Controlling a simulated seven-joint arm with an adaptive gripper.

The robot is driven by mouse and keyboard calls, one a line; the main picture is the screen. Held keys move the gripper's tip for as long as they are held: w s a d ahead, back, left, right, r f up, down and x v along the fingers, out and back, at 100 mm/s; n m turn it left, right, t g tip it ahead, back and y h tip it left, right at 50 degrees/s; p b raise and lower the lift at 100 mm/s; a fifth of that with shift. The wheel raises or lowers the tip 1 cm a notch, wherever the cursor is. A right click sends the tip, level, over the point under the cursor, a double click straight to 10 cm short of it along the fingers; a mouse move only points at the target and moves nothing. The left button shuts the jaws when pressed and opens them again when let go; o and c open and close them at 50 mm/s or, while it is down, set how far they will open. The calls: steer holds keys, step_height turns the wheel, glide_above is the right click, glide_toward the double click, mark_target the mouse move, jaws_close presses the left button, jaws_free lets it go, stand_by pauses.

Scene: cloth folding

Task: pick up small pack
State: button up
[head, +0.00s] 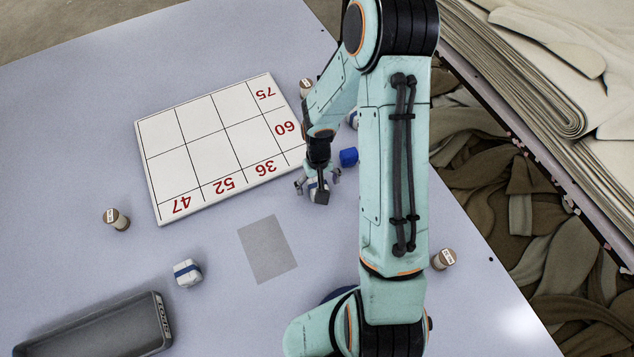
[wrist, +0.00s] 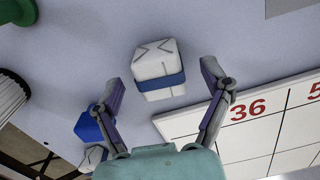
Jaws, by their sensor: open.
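A small white pack with a blue band (wrist: 158,62) sits on the table between the fingers of my gripper (wrist: 157,78) in the wrist view. The fingers are spread, one on each side, and contact is not clear. In the head view my gripper (head: 318,187) points down just right of the board, mostly covering this pack. A similar white pack with a blue band (head: 187,272) stands at lower left, far from my gripper. Another white pack (head: 353,120) is partly hidden behind my arm; a white pack (wrist: 94,156) also shows at the wrist view's lower left.
A white numbered board (head: 200,130) lies left of my gripper. A blue cube (head: 348,157) is close on the right. Wooden spools (head: 116,219) stand around the table. A grey tray (head: 100,325) is at lower left. A grey patch (head: 268,249) lies on clear table.

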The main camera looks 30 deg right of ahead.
steer(key=shift+f, duration=0.5)
steer(key=c, duration=1.2)
steer(key=shift+c, duration=0.2)
